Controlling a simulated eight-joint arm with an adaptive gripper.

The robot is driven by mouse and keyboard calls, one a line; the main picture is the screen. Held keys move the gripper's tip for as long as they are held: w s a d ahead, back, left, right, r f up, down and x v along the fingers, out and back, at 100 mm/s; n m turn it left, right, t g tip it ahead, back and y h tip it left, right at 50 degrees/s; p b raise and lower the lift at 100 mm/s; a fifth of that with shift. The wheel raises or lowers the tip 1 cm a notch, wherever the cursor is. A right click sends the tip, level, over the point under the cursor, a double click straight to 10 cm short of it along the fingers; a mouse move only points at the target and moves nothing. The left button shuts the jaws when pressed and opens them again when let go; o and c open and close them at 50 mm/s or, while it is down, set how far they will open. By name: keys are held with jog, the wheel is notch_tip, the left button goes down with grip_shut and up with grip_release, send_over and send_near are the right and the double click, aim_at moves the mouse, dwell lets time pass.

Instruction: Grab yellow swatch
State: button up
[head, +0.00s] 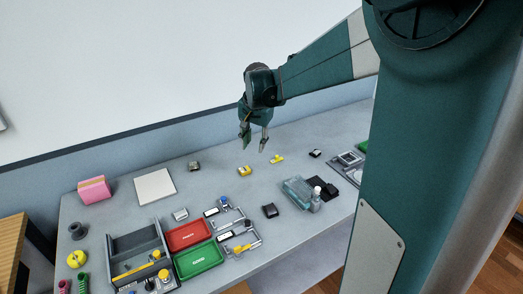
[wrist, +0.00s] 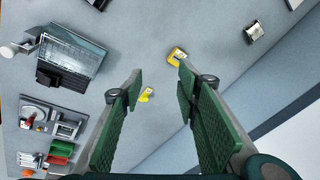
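My gripper (head: 254,147) is open and empty, held above the grey table. Its two green-padded fingers (wrist: 160,72) are spread apart in the wrist view. A small yellow piece with a pale patch (head: 244,171) lies on the table below the gripper; it also shows in the wrist view (wrist: 176,56) beyond the right fingertip. A second small yellow piece (head: 277,159), with an irregular outline, lies to its right; in the wrist view (wrist: 145,95) it appears between the fingers, near the left one. I cannot tell for sure which is the swatch.
A clear bluish box (head: 298,191) and a small bottle (head: 315,203) stand at the front right. A dark block (head: 269,211), red tray (head: 189,235) and green tray (head: 199,259) are nearer. A small block (head: 194,166) lies left. The table around the yellow pieces is clear.

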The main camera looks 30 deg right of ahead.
jog(key=w+d+f+m+g+p, duration=0.1)
jog(key=w+d+f+m+p, duration=0.25)
jog(key=w+d, duration=0.45)
jog(key=m+g+p, duration=0.1)
jog(key=m+p, duration=0.2)
send_near(277, 156)
jog(key=shift+w+a+f+y, duration=0.1)
jog(key=shift+w+f+y, duration=0.15)
jog(key=shift+f+y, duration=0.2)
jog(key=shift+w+d+f, duration=0.1)
jog(key=shift+d+f, duration=0.4)
jog(key=shift+f, duration=0.05)
jog(key=shift+f, duration=1.25)
jog(key=shift+f, duration=2.6)
grip_shut()
